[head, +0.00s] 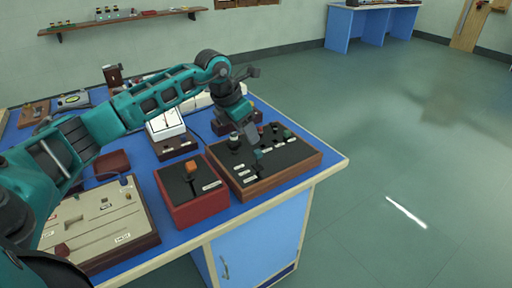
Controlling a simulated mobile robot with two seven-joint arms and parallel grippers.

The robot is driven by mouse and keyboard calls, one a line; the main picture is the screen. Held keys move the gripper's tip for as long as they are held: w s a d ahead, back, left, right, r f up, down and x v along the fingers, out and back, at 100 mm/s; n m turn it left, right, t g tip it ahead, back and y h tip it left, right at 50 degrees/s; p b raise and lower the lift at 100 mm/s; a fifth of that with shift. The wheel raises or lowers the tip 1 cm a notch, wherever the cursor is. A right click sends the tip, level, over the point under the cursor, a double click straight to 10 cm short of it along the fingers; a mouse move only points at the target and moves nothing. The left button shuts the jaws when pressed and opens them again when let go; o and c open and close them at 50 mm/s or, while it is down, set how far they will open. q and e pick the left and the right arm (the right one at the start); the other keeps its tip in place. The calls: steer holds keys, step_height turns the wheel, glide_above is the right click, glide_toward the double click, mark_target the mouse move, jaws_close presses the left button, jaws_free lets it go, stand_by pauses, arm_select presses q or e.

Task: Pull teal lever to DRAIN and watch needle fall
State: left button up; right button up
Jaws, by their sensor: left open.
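My left gripper (251,135) is open and points down over a black panel in a wooden frame (290,168) near the table's right corner. A small teal knob (258,154) shows just below its fingertips; whether the fingers touch it I cannot tell. Another dark green knob (287,134) stands farther right on the same panel. The panel has several white labels, too small to read. A white gauge box (165,124) with a thin dark needle stands behind, partly under my left arm. My right gripper is not in view.
A red box (196,209) with an orange-topped lever stands left of the panel. A beige panel box (98,225) stands at the near left. Other devices crowd the blue table's (318,178) back. The floor to the right is open. A wall shelf (120,21) is behind.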

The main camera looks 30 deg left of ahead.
mark_target(258, 151)
arm_select(q)
steer(key=x, duration=0.8)
steer(key=shift+c, duration=0.2)
steer(key=shift+r, duration=0.1)
jaws_close()
